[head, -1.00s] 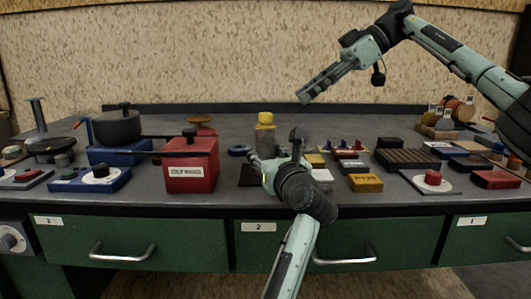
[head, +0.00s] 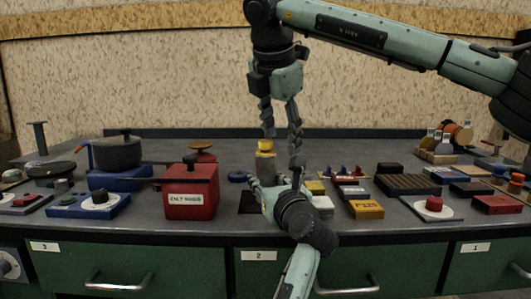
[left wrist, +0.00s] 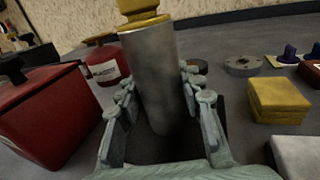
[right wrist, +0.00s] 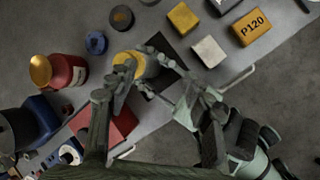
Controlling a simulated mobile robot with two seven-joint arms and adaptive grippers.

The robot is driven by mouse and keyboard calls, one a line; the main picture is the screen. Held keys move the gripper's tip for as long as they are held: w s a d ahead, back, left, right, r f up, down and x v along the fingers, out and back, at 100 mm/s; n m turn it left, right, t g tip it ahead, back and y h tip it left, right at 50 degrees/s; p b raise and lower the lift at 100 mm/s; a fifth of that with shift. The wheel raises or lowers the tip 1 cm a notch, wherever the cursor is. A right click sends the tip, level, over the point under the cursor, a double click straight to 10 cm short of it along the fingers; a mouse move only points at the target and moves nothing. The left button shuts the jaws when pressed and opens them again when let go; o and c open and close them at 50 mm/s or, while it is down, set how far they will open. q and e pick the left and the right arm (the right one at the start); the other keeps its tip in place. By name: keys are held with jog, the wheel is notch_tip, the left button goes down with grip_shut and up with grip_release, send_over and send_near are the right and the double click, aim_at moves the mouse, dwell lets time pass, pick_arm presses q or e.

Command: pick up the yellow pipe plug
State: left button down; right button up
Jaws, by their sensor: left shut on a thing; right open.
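The yellow pipe plug (head: 265,147) sits on top of an upright grey pipe (head: 266,170); both also show in the left wrist view, the plug (left wrist: 142,8) cut by the top edge. My left gripper (left wrist: 160,105) is shut around the pipe's lower body, below the plug. My right gripper (head: 281,142) points down, open and empty, with one fingertip close to the plug and the other off to its right. In the right wrist view the plug (right wrist: 125,62) lies near the left finger's tip; contact cannot be told.
A red lidded box (head: 191,190) stands left of the pipe. A yellow block (head: 366,209) and a white block (head: 322,205) lie to the right. A blue ring (head: 238,176) lies beside the pipe. Both arms are close together here.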

aim_at(264, 143)
jog(key=s+a+r+n+t+h, duration=0.1)
jog(key=s+a+n+t+h, duration=0.1)
jog(key=s+a+n+t, duration=0.45)
jog(key=shift+n+t, duration=0.65)
jog(key=shift+n, duration=0.2)
jog(key=x, duration=1.3)
jog(key=shift+w+d+r, duration=0.15)
jog(key=shift+w+d, duration=0.05)
jog(key=shift+d, duration=0.15)
jog(key=c, duration=0.9)
